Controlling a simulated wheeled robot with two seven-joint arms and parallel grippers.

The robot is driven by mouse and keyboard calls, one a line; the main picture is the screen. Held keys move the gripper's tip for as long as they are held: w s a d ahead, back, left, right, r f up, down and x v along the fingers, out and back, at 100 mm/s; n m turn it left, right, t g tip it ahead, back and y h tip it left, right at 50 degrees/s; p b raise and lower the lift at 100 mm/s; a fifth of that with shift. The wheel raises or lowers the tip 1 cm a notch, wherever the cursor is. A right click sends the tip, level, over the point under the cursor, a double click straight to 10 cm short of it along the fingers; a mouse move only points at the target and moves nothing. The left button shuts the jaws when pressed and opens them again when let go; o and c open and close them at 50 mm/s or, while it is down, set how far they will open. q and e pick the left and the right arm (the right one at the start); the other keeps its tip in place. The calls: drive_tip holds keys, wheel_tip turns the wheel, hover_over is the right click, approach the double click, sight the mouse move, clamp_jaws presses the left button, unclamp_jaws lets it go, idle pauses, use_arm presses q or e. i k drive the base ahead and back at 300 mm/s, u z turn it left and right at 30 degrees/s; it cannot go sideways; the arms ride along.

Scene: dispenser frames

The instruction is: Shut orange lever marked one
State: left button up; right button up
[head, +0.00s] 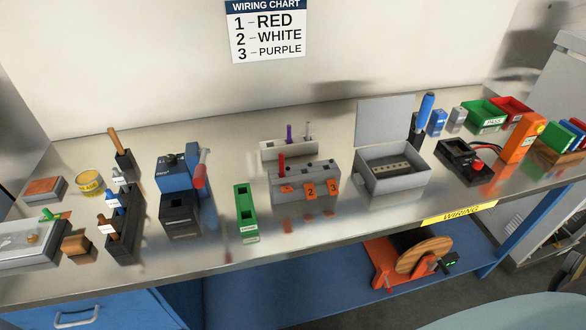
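A grey terminal block (303,174) stands at the middle of the metal bench, with a row of orange levers on its front. The leftmost orange lever (288,188) looks foreshortened, and its number cannot be read. The levers marked 2 (310,191) and 3 (333,187) show their faces to the front. A red wire (282,163) stands upright at the block's left position. Whether the leftmost lever is raised or flat is hard to tell at this size. Neither of my grippers is in view.
A grey rack (288,148) with a purple wire stands behind the block. A green holder (245,213) is to its left and an open grey box (392,178) close to its right. A wall chart (266,32) reads 1 red, 2 white, 3 purple. The bench front is clear.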

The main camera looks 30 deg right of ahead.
sight(287, 189)
drive_tip(key=z, duration=0.9)
drive_tip(key=k, duration=0.8)
drive_tip(key=u, duration=0.85)
drive_tip(key=i, duration=0.5)
drive_tip(key=u, duration=0.05)
